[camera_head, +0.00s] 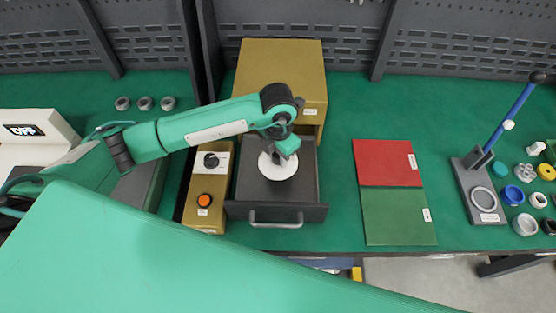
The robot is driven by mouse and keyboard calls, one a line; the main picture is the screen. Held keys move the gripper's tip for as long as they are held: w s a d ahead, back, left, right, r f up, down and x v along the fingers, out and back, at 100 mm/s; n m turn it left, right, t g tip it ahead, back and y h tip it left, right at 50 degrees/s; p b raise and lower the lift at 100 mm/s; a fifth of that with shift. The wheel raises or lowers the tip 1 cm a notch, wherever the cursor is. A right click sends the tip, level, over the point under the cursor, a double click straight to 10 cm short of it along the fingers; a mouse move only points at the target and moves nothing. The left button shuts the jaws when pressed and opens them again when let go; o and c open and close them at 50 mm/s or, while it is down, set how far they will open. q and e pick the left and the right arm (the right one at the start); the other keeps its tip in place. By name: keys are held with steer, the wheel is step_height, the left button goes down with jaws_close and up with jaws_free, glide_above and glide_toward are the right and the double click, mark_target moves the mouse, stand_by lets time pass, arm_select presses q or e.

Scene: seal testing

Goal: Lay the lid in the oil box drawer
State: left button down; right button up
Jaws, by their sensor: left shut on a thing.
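The lid (277,172) is a white round disc. It shows over the dark inside of the open drawer, towards its back. The oil box (285,67) is a tan box at the back, and its grey drawer (300,212) is pulled out towards me, with a metal handle at the front. My left gripper (279,156) reaches in from the left and points down, shut on the lid's top; the arm hides its fingertips in part. I cannot tell whether the lid touches the drawer floor. My right gripper is not in view.
A tan control box (207,190) with a knob and orange button stands close left of the drawer. Red (387,163) and green (398,216) mats lie to the right. A press with a blue lever (513,112) and several small rings stand at the far right.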

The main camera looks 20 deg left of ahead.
mark_target(278, 164)
arm_select(q)
step_height(278, 164, down, 4)
steer(key=shift+r+p, duration=0.25)
steer(key=shift+p, duration=0.15)
steer(key=shift+f, duration=0.25)
steer(key=shift+f, duration=0.1)
steer(key=c, duration=1.5)
jaws_free()
steer(key=shift+f, duration=0.1)
steer(key=shift+c, duration=0.2)
steer(key=o, duration=0.4)
steer(key=shift+o, duration=0.2)
